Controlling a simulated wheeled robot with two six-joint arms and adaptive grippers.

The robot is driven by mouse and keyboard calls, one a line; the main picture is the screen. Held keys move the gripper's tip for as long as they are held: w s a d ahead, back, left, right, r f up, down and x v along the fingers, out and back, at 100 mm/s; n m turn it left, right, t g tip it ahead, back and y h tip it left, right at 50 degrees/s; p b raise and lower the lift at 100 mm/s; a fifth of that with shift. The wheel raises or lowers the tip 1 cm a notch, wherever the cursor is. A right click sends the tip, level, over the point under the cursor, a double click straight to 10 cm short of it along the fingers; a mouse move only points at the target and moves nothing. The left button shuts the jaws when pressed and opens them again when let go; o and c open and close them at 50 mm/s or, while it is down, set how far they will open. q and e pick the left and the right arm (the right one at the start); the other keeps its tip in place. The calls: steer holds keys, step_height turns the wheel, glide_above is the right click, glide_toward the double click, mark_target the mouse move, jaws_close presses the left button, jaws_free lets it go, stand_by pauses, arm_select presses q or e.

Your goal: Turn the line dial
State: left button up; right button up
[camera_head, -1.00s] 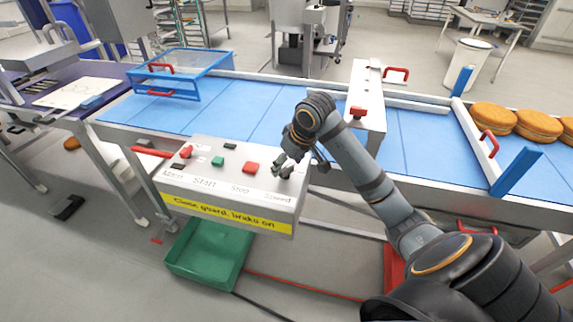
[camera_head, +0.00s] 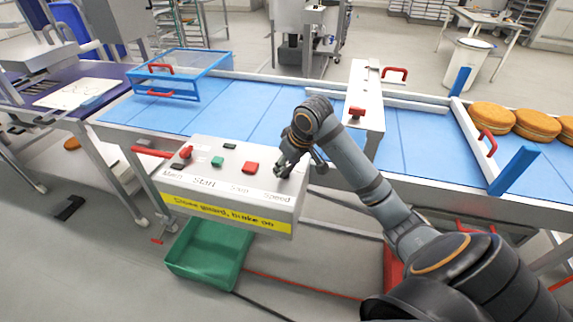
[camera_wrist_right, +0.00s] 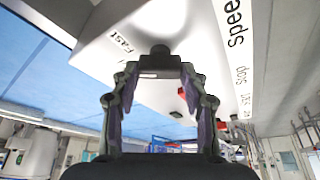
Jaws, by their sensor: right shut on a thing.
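The grey control box (camera_head: 245,191) stands at the front edge of the conveyor, with Main, Start, Stop and Speed labels along its sloped top. The line dial is at the Speed end; in the head view my gripper mostly hides it. My right gripper (camera_head: 283,170) reaches down onto it from the upper right. In the right wrist view, the dark dial (camera_wrist_right: 160,54) sits between the fingertips of my gripper (camera_wrist_right: 159,74), which is shut on it. A "FAST" mark shows beside it. My left gripper is not in view.
A blue guard frame (camera_head: 212,64) stands on the belt; filled rounds (camera_head: 537,125) lie at right.

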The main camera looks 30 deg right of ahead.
steer(key=n+p, duration=0.1)
steer(key=n+y+p, duration=0.1)
steer(key=p, duration=0.1)
steer(key=n+p, duration=0.1)
steer(key=p, duration=0.1)
steer(key=shift+d+r+n+g, duration=0.1)
steer(key=shift+r+n+g, duration=0.2)
steer(key=shift+n, duration=0.1)
steer(key=n+p, duration=0.1)
steer(key=n+y+p, duration=0.1)
steer(key=n, duration=0.1)
steer(key=shift+w+f+n+g+y, duration=0.1)
steer(key=shift+n+g+y, duration=0.2)
steer(key=shift+g, duration=0.1)
steer(key=n, duration=0.1)
steer(key=n+g+p, duration=0.1)
steer(key=n, duration=0.1)
steer(key=shift+w+d+f+n+y, duration=0.1)
steer(key=shift+f+n+y, duration=0.05)
steer(key=shift+n+y, duration=0.2)
steer(key=n+g, duration=0.1)
steer(key=n, duration=0.3)
steer(key=shift+w+g+y, duration=0.1)
steer(key=shift+g+y, duration=0.25)
steer(key=shift+g, duration=0.05)
steer(key=shift+n+g+p, duration=0.5)
steer(key=shift+n+g, duration=0.1)
steer(key=shift+n, duration=1.15)
steer(key=shift+f, duration=0.1)
